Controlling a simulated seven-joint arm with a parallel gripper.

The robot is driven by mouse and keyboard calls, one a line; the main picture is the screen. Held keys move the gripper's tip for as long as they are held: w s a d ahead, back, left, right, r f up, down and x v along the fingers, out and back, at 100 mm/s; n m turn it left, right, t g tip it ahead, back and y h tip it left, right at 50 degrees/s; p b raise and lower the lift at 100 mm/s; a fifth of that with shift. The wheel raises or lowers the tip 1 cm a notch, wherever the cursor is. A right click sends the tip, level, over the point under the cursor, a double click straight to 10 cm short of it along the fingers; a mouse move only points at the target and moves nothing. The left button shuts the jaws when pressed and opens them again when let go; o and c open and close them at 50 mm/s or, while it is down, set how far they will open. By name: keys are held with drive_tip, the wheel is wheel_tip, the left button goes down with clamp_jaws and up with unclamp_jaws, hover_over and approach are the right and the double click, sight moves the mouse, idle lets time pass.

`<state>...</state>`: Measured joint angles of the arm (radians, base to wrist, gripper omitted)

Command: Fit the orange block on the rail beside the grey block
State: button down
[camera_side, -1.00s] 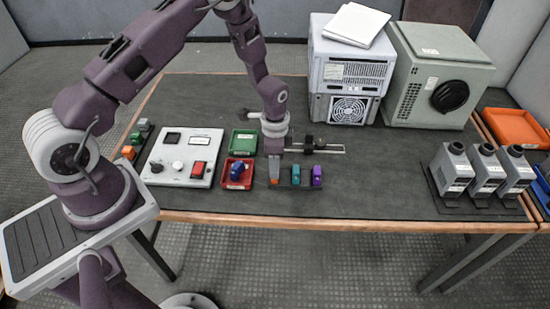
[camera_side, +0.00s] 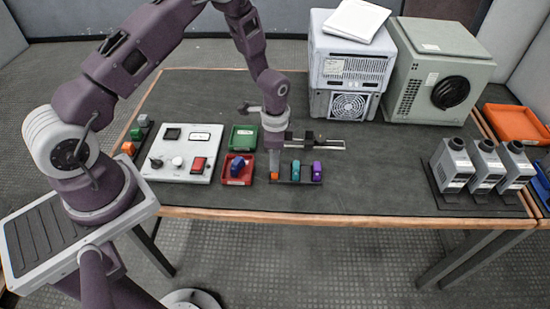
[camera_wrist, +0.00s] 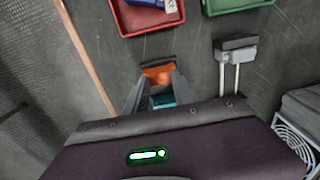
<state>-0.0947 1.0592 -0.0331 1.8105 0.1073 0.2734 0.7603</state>
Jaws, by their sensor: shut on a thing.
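The orange block (camera_side: 275,176) stands at the left end of a dark rail, beside a teal block (camera_side: 295,171) and a purple block (camera_side: 317,171). My gripper (camera_side: 274,171) points down and is shut on the orange block. In the wrist view the orange block (camera_wrist: 158,75) sits between the fingertips (camera_wrist: 160,80), with the teal block (camera_wrist: 162,100) close by. The grey block (camera_side: 143,120) appears small at the far end of another rail on the left, near a green block (camera_side: 136,133) and another orange block (camera_side: 128,148).
A white control panel (camera_side: 183,153) lies between the two rails. A red tray (camera_side: 238,181) with a blue item and a green tray (camera_side: 243,130) stand left of my gripper. A metal slider (camera_side: 318,143) lies behind. Grey boxes stand at the back right.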

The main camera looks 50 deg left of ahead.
drive_tip(key=shift+r, duration=3.3)
drive_tip(key=w+a, duration=0.8)
drive_tip(key=w, duration=0.2)
drive_tip(key=shift+w+d+f, duration=0.1)
drive_tip(key=shift+w+f, duration=0.05)
drive_tip(key=shift+f, duration=1.2)
drive_tip(key=shift+w+f, duration=0.15)
drive_tip(key=shift+f, duration=1.15)
drive_tip(key=shift+f, duration=0.25)
drive_tip(key=shift+f, duration=0.35)
drive_tip(key=shift+f, duration=0.1)
drive_tip(key=shift+f, duration=0.2)
